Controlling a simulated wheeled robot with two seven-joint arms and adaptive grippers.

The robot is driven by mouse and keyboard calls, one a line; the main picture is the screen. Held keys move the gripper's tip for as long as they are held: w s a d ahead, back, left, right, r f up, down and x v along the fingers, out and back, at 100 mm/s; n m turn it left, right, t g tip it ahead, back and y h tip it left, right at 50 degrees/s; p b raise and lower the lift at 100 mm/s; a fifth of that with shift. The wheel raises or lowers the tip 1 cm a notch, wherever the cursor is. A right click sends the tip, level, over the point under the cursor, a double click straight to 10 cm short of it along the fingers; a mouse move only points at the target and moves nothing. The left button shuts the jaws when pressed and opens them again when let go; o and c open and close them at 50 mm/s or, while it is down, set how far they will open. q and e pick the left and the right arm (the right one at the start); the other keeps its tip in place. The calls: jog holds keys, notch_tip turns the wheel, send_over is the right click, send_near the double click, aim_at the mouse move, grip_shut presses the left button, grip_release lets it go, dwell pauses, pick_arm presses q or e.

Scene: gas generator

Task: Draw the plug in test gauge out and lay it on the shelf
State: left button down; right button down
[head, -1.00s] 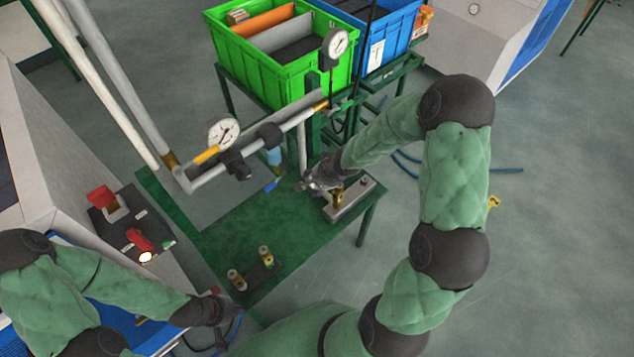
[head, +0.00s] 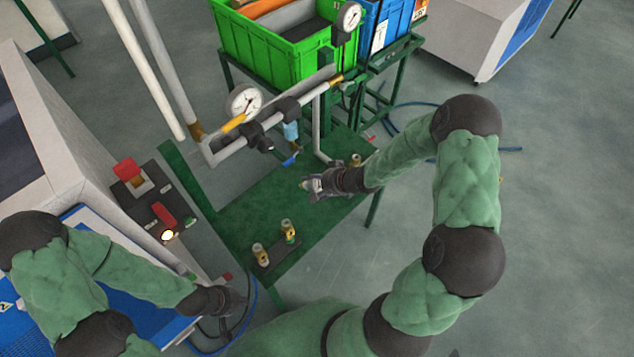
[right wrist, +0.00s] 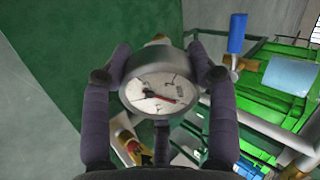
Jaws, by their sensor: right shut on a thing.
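My right gripper (head: 308,186) is above the green shelf (head: 255,210). In the right wrist view its fingers (right wrist: 158,58) are shut on the round test gauge (right wrist: 158,92), with the white dial and red needle facing the camera. The gauge is clear of the fitting block, whose brass top (head: 355,159) shows behind my right forearm; the rest of the block is hidden. My left gripper (head: 240,302) hangs low by the shelf's near left end; its fingers are too dark to read.
A grey pipe (head: 228,152) with a fixed gauge (head: 244,102) runs over the back. Green (head: 285,55) and blue (head: 385,25) crates stand behind. The shelf's middle is bare.

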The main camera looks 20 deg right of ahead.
jog(key=shift+r, duration=0.1)
jog(key=shift+p, duration=0.4)
jog(key=shift+f+b, duration=2.4)
jog(key=shift+f, duration=2.35)
jog(key=shift+c, duration=1.4)
grip_release()
